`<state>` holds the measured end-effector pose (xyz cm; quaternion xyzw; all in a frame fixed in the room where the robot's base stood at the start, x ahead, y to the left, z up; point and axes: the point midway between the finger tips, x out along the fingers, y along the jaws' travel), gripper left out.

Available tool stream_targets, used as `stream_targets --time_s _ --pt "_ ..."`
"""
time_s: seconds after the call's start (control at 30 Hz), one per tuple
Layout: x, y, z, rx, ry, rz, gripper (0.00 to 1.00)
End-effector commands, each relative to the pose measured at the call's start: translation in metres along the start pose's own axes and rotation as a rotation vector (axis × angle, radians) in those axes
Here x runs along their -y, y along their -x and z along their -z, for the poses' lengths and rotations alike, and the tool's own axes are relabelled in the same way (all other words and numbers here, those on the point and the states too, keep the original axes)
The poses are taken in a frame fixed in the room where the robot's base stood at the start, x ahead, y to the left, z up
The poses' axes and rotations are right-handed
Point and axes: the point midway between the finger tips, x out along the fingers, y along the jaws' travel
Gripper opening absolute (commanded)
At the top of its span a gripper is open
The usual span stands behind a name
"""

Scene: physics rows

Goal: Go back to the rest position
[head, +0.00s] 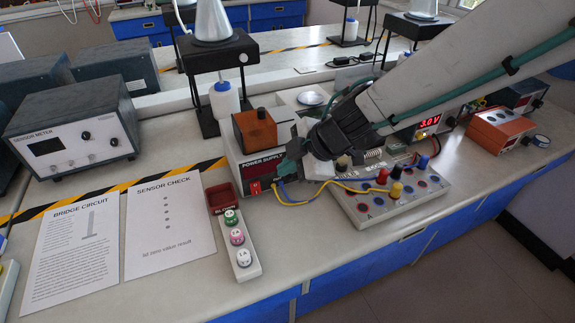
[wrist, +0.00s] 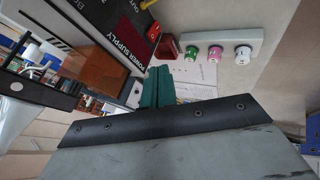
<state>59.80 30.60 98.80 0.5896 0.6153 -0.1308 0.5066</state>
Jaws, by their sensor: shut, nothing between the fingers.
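My gripper (head: 292,160) is at the end of my arm, which reaches in from the upper right in the head view. Its green fingers are close to the front of the power supply (head: 233,158), near its red switch (head: 255,188). In the wrist view the green fingers of my gripper (wrist: 158,88) are together and hold nothing. The power supply (wrist: 128,40) is up and to the left of them there. I cannot tell whether the fingertips touch the power supply.
A board with colored plugs and wires (head: 385,200) is right of my gripper. A strip with green, pink and white knobs (head: 241,245) and a small red tray (head: 222,197) are in front. A sensor meter (head: 75,125) and paper sheets (head: 168,225) are at left.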

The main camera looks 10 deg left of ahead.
Motion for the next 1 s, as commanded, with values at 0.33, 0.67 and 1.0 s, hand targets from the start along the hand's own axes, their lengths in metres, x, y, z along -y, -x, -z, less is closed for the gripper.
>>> stream_targets --time_s 0.33,0.67,1.0 --pt "-0.001 0.000 -0.001 0.004 0.013 -0.003 0.00" --pt "-0.049 0.062 -0.096 0.431 -0.271 -0.366 0.00" --pt "0.086 0.247 -0.186 0.942 -1.177 -0.386 0.00"
